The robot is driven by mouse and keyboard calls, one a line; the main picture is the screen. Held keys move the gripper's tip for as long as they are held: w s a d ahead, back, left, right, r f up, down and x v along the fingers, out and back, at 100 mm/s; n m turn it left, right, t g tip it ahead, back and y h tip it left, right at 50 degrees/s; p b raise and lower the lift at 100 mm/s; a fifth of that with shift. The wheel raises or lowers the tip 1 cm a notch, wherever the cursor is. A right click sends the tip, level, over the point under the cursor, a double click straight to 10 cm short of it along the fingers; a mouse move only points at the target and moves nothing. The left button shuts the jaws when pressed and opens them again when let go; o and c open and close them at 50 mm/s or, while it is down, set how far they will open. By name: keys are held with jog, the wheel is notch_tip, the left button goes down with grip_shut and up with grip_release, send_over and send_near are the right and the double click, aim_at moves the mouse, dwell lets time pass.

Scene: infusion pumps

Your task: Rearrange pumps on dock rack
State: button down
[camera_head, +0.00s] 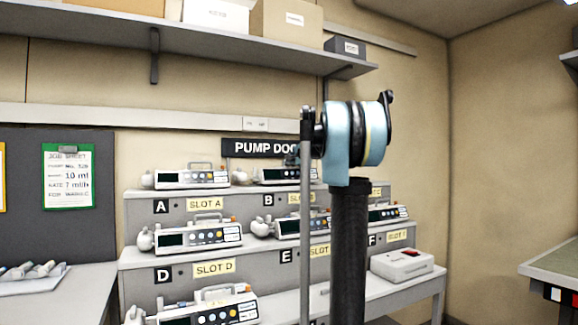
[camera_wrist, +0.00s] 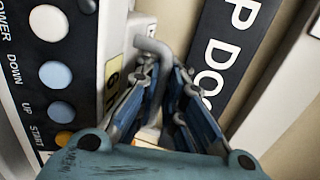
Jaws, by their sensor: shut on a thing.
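My gripper (camera_wrist: 166,85) is shut on the grey carrying handle (camera_wrist: 153,47) of a pump, whose button panel (camera_wrist: 52,75) fills the left of the wrist view. In the head view this appears to be the pump at slot B (camera_head: 270,175), partly hidden behind my arm. I cannot tell whether it rests on the rack or is raised. Other pumps stand at slot A (camera_head: 190,179), slot D (camera_head: 200,237), by slot E (camera_head: 305,224) and above F (camera_head: 386,213). Another pump (camera_head: 210,308) sits lower in front. The stepped dock rack (camera_head: 150,204) carries lettered slot labels.
A "PUMP DOCK" sign (camera_head: 250,149) is on the wall close behind the held pump. A shelf with boxes (camera_head: 200,41) hangs above. A white device with a red button (camera_head: 402,264) lies at right. A job sheet (camera_head: 68,178) hangs at left. My arm hides part of the rack.

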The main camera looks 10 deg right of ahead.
jog(key=shift+f, duration=0.15)
jog(key=c, duration=1.6)
grip_release()
jog(key=shift+s, duration=0.1)
jog(key=v, duration=1.1)
jog(key=shift+s+d, duration=0.2)
jog(key=shift+s, duration=0.15)
